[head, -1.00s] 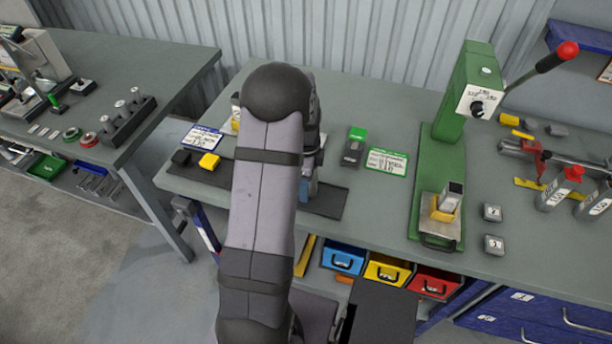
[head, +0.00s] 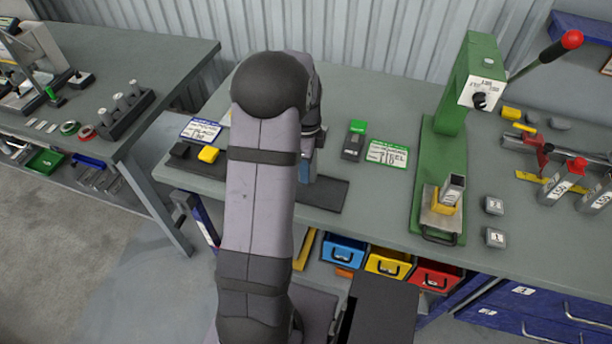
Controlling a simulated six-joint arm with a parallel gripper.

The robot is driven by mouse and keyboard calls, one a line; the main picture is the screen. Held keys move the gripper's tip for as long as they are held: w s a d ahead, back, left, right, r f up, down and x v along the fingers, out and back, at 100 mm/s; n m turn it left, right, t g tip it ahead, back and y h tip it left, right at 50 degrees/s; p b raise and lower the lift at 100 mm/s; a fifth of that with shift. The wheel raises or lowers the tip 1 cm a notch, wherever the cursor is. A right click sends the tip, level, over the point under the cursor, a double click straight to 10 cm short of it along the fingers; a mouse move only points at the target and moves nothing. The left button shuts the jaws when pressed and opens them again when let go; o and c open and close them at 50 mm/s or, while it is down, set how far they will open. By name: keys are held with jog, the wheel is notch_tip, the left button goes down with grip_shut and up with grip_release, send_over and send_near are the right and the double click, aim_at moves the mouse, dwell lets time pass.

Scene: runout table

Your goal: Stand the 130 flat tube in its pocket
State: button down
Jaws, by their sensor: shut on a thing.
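My gripper (head: 305,172) shows only in part, past the right side of my forearm, over or just above the dark strip on the middle table. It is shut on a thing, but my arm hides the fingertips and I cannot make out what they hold. I cannot pick out the 130 flat tube or its pocket for sure. The dark strip (head: 326,193) runs along the table's front left, partly behind my arm. A white card with a blue header (head: 201,130) stands behind its left end.
Right of my gripper are a green-topped dark block (head: 353,146) and a green-edged card (head: 387,153). A green lever press (head: 442,150) stands farther right, with a grey square tube (head: 454,188) in its yellow holder.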

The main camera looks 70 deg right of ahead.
notch_tip(320, 180, up, 6)
jog(key=b, duration=0.1)
jog(key=shift+r, duration=0.25)
jog(key=w+a+f+n, duration=0.2)
jog(key=w+n, duration=0.1)
jog(key=n, duration=0.4)
jog(key=w+a+f+n, duration=0.1)
jog(key=w+f+n, duration=0.1)
jog(key=w+n, duration=0.2)
jog(key=w+a+f+n, duration=0.2)
jog(key=w+n, duration=0.1)
jog(key=n, duration=0.7)
jog(key=shift+w+a+f, duration=0.25)
jog(key=shift+w+a, duration=0.05)
jog(key=shift+a, duration=0.05)
jog(key=w+a+n, duration=0.4)
jog(key=w+a, duration=0.2)
jog(key=a, duration=0.6)
jog(key=w+a+f+n, duration=0.1)
jog(key=w+a+n, duration=0.4)
jog(key=a, duration=0.8)
jog(key=w+a+f+n, duration=0.1)
jog(key=w+a+n, duration=0.3)
jog(key=w+a, duration=0.4)
jog(key=a, duration=0.4)
jog(key=shift+w+a, duration=0.15)
jog(key=shift+a, duration=0.05)
